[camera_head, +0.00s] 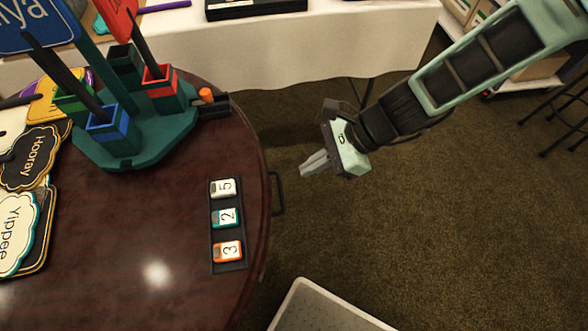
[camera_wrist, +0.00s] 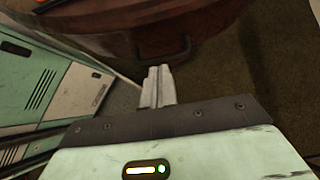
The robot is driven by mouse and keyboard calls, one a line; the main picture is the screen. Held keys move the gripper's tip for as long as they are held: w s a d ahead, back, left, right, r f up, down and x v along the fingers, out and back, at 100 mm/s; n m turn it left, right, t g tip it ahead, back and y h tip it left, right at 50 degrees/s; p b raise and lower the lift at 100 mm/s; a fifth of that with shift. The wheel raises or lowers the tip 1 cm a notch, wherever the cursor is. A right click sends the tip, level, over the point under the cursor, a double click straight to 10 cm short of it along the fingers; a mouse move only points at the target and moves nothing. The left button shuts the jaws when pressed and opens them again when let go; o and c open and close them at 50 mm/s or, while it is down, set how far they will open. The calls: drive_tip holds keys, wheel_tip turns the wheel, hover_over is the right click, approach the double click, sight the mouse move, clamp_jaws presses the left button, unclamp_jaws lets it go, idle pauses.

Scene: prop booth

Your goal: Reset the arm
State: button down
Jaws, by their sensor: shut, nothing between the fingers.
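My arm reaches in from the upper right in the head view. My gripper (camera_head: 314,164) is off the right edge of the round table, over the carpet, with its fingers pointing left toward the table. It is shut with nothing in it. In the wrist view, my gripper (camera_wrist: 158,72) shows its fingers together, pointing toward the table's side and its dark handle (camera_wrist: 163,50).
The round dark wood table (camera_head: 150,225) holds a black tray (camera_head: 229,262) with numbered blocks, a green stand (camera_head: 135,150) with colored cups, and word signs (camera_head: 30,160). A white-clothed table (camera_head: 330,50) stands behind. Carpet (camera_head: 450,200) lies open at right.

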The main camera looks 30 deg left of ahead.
drive_tip(key=v, duration=0.7)
drive_tip(key=shift+p, duration=0.3)
